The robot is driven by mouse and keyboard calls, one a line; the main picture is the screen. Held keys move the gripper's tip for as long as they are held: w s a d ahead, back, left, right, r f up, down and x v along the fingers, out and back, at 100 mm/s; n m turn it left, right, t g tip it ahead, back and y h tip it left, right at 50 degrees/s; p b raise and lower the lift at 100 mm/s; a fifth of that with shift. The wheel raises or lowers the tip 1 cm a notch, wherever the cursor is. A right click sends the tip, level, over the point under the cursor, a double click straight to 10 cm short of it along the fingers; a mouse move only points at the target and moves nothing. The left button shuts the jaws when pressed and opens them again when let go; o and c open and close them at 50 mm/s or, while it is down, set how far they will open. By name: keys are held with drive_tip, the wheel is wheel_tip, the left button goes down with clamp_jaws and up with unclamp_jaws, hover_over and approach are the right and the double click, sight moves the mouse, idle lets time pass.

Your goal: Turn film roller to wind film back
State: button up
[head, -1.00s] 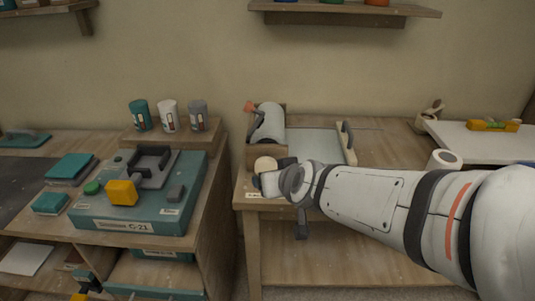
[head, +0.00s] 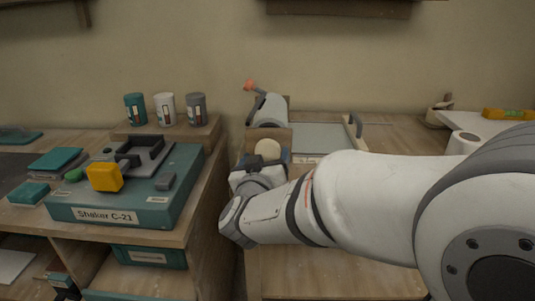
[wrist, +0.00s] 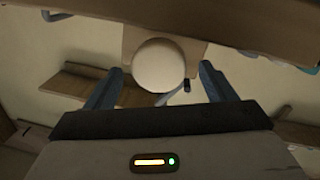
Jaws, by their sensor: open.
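The film roller (head: 268,110) is a pale grey cylinder in a wooden frame at the back of the right bench in the head view. A crank with an orange-red knob (head: 249,86) rises at its upper left. A cream round knob (head: 267,150) is at the frame's front. My gripper (head: 263,164) is open at this cream knob. In the wrist view the cream knob (wrist: 158,65) lies between the spread fingers of my gripper (wrist: 160,72), with a gap visible on each side. Contact cannot be told. My arm hides part of the bench front.
On the left bench are a teal shaker box (head: 120,212) with a yellow block (head: 104,177) and three cans (head: 165,109). A white roll (head: 462,143) stands at right.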

sight(266, 154)
drive_tip(key=shift+w+d, duration=0.2)
drive_tip(key=shift+w, duration=1.4)
drive_tip(key=shift+c, duration=0.4)
drive_tip(key=c, duration=0.9)
